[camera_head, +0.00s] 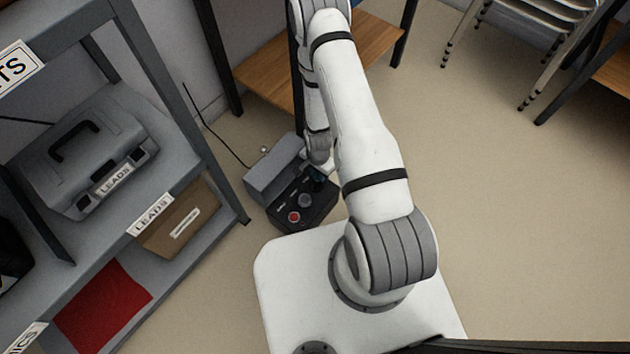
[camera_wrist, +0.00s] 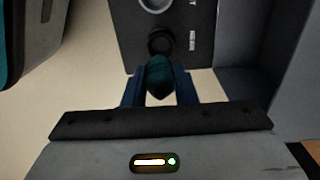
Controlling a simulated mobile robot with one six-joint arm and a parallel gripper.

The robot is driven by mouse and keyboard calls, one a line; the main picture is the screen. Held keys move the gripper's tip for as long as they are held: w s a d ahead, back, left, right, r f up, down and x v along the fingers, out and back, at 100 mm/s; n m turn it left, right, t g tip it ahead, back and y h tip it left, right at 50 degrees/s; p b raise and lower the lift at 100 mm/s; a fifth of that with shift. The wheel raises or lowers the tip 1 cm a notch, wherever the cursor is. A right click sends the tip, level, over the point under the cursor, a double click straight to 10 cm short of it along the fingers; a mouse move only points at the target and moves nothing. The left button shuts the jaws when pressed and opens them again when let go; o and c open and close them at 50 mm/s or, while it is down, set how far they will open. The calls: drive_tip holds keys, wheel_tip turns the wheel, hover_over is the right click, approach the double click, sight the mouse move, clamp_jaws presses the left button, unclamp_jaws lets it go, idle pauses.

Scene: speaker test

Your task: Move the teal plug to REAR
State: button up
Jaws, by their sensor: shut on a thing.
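The teal plug (camera_wrist: 159,77) is between the two blue fingers of my gripper (camera_wrist: 160,88) in the wrist view. My gripper is shut on it. The plug's tip lies just below a round black socket (camera_wrist: 160,42) on a dark panel (camera_wrist: 128,30); I cannot tell whether it touches the panel. In the head view, the black panel box (camera_head: 322,207) with a red round part stands on the floor, and my gripper (camera_head: 319,176) is over its right side, mostly hidden by my arm. I cannot read any REAR label.
A grey box (camera_head: 272,170) adjoins the panel box behind. A shelf (camera_head: 222,190) at left holds a grey LEADS case (camera_head: 85,155), a brown box (camera_head: 180,220) and a red item (camera_head: 103,305). A wooden-topped bench (camera_head: 265,72) stands behind.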

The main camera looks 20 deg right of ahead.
sight(317, 181)
drive_tip(key=shift+a+f+b, duration=0.1)
drive_tip(key=shift+f+b, duration=0.65)
drive_tip(key=shift+f, duration=1.9)
drive_tip(key=shift+f+b, duration=0.3)
drive_tip(key=shift+f, duration=0.05)
drive_tip(key=o, duration=1)
drive_tip(key=shift+r, duration=0.2)
